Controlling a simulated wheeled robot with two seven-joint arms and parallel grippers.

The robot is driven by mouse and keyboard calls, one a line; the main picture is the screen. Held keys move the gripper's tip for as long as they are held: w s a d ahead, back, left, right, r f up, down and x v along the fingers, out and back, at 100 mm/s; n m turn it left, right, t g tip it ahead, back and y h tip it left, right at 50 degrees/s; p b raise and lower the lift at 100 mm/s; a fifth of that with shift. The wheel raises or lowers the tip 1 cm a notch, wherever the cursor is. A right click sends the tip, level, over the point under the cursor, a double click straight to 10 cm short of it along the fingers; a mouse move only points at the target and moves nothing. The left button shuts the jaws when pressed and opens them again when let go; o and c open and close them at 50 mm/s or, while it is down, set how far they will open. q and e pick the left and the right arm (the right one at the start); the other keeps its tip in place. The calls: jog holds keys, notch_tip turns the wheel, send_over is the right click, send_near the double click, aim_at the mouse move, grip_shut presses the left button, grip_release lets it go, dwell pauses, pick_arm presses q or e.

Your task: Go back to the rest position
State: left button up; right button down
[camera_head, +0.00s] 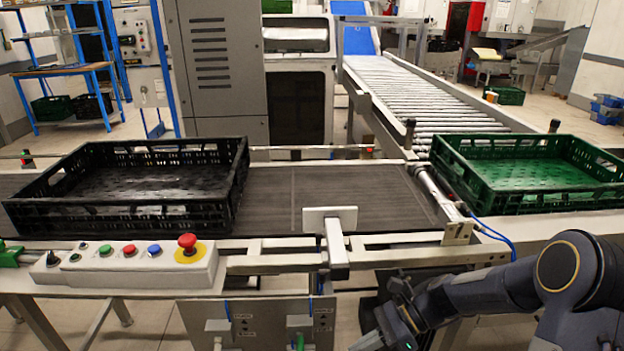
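My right arm (480,295) comes in from the lower right and reaches left, low in front of the conveyor's near frame. Its far end runs down toward the bottom edge, and its gripper fingers are not visible. My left arm and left gripper do not show. A black crate (120,215) sits on the left part of the dark conveyor belt (330,200) and looks empty. A green crate (545,200) stands to the right, beyond the belt's end roller, and also looks empty. My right arm is apart from both crates.
A control box (130,268) with several buttons, one a red mushroom button (187,243), is at the front left. A white plate on a bracket (330,218) sticks up at the belt's near edge. A roller conveyor (430,95) runs back. The belt's middle is clear.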

jog(key=s+d+r+n+t+h+p, duration=0.2)
jog(key=s+d+r+n+t+h, duration=0.2)
jog(key=s+r+n, duration=0.5)
jog(key=s+d+r+n+t+h+p, duration=0.3)
jog(key=s+d+r+n+t+h, duration=0.1)
jog(key=s+r+n, duration=0.5)
jog(key=shift+s+p, duration=0.2)
jog(key=shift+p, duration=0.1)
